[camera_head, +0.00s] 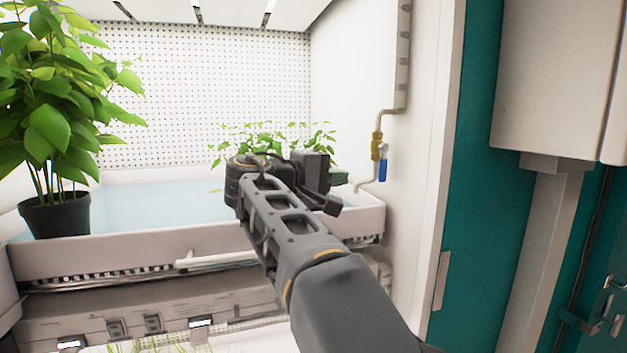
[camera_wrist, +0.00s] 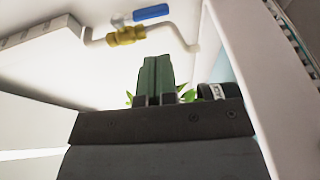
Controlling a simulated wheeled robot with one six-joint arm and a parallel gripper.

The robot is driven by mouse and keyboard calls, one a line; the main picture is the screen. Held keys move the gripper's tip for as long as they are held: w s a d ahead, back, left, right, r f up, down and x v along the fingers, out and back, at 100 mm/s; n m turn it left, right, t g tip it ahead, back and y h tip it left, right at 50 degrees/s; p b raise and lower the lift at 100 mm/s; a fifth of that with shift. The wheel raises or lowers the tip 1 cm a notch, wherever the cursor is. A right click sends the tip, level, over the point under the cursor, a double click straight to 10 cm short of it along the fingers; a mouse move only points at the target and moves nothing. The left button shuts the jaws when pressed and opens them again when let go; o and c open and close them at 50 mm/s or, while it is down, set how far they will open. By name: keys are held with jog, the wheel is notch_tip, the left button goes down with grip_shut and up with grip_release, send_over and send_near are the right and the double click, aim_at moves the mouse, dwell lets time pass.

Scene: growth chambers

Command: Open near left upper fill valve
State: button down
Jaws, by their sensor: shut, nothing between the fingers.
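The fill valve is a brass body (camera_head: 377,146) on a beige pipe at the chamber's right wall, with a blue lever handle (camera_head: 382,170) hanging down beside it. In the wrist view the brass valve body (camera_wrist: 126,36) and its blue handle (camera_wrist: 151,12) show near the top, beyond the fingers. The handle lies roughly along the pipe there. My gripper (camera_head: 338,177) is in front of the tray's right end, left of and slightly below the valve. Its green fingers (camera_wrist: 157,78) are shut and empty, apart from the handle.
A water-filled tray (camera_head: 120,251) spans the chamber, with a white bar handle (camera_head: 215,260) along its front. A potted plant (camera_head: 55,212) stands at the left, and small seedlings (camera_head: 265,140) grow behind my arm. A teal panel (camera_head: 470,200) lies right of the white door frame.

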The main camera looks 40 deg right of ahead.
jog(key=shift+w+a, duration=0.2)
jog(key=shift+a, duration=2.6)
